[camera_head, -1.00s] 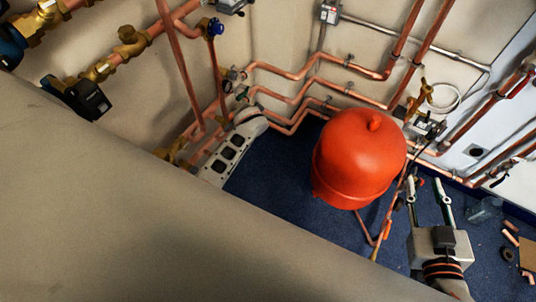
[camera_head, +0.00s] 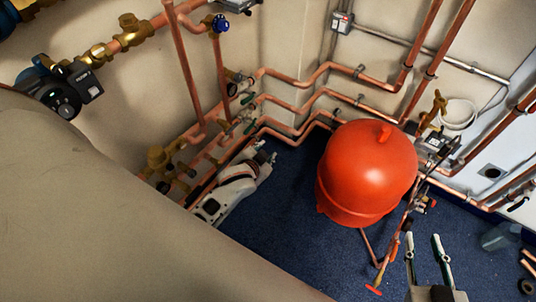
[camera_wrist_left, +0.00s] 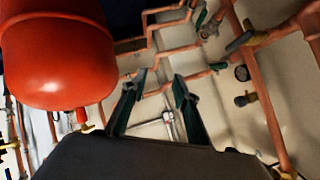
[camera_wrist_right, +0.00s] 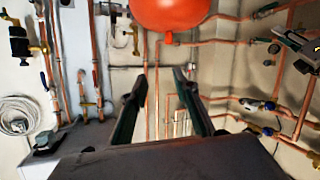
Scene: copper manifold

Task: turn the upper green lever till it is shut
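The upper green lever (camera_head: 247,98) sits on a copper pipe by the wall, left of the corner. A second green lever (camera_head: 250,127) is on the pipe below it. My left gripper (camera_head: 265,153) is below and a little right of both levers, apart from them. In the left wrist view its fingers (camera_wrist_left: 160,78) are spread with nothing between them. Green levers (camera_wrist_left: 240,42) show there to the right of the fingers; I cannot tell which is the upper one. My right gripper (camera_head: 423,240) is open and empty at the lower right, far from the levers.
A red tank (camera_head: 365,170) stands right of my left gripper. Copper pipes (camera_head: 320,72) run along the walls around the levers. A blue-handled valve (camera_head: 221,23) is above. Blue floor (camera_head: 285,215) is clear between my left arm and the tank.

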